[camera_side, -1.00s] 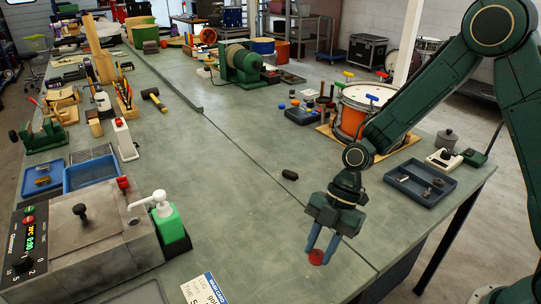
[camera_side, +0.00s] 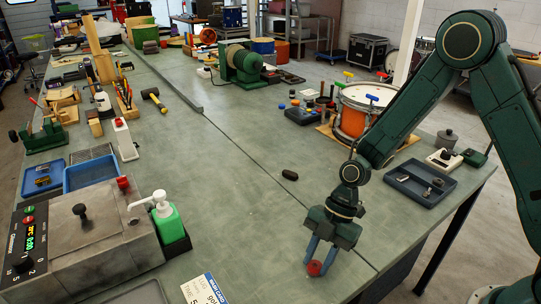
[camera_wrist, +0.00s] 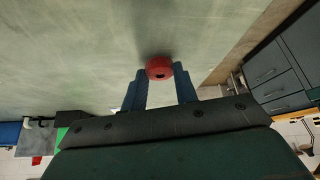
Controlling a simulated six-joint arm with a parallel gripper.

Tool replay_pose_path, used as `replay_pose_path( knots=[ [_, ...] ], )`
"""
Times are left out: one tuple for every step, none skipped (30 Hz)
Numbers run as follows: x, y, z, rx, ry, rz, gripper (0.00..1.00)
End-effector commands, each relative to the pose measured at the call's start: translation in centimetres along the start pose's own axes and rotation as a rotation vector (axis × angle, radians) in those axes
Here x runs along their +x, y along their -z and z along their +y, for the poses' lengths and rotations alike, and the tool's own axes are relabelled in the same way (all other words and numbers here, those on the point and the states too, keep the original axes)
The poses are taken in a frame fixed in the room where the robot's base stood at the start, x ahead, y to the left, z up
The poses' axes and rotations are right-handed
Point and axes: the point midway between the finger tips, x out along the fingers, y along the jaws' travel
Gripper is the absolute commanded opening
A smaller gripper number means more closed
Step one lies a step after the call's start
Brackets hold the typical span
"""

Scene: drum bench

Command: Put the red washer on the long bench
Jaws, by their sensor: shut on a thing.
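The red washer (camera_side: 314,268) is between the blue fingertips of my gripper (camera_side: 318,262), low over the front part of the long bench (camera_side: 255,215). The wrist view also shows the red washer (camera_wrist: 159,68) with its dark centre hole, held between the fingertips of my gripper (camera_wrist: 160,72). The gripper is shut on it. The grey-green bench surface (camera_wrist: 70,50) lies around and beyond it. I cannot tell whether the washer touches the bench.
A small black object (camera_side: 290,175) lies on the bench behind the gripper. A green soap bottle (camera_side: 166,218) and a grey steel machine (camera_side: 85,230) stand to the left. A dark parts tray (camera_side: 420,182) is at the right edge. Bench around the gripper is clear.

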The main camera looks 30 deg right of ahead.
Motion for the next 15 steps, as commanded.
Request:
replay_pose_path(
  knots=[
    [0.11,-0.07,-0.01,0.000,0.000,0.000,0.08],
    [0.17,-0.10,0.00,0.000,0.000,0.000,0.08],
    [0.24,-0.14,0.00,0.000,0.000,0.000,0.08],
    [0.25,-0.15,0.01,0.000,0.000,0.000,0.31],
    [0.23,-0.14,0.02,0.000,-0.001,0.000,0.37],
    [0.23,-0.14,0.02,0.000,-0.001,0.000,0.45],
    [0.23,-0.14,0.01,0.000,0.000,0.000,0.50],
    [0.22,-0.14,0.01,0.000,0.000,0.000,0.50],
    [0.22,-0.14,0.01,0.000,0.000,0.000,0.50],
    [0.22,-0.13,0.01,0.000,0.000,0.000,0.50],
    [0.22,-0.13,0.01,0.000,0.000,0.000,0.50],
    [0.22,-0.13,0.01,0.000,0.000,0.000,0.50],
    [0.22,-0.13,0.01,0.000,0.000,0.000,0.50],
    [0.22,-0.13,0.01,0.000,0.000,0.000,0.50],
    [0.22,-0.13,0.01,0.000,0.000,0.000,0.50]
  ],
)
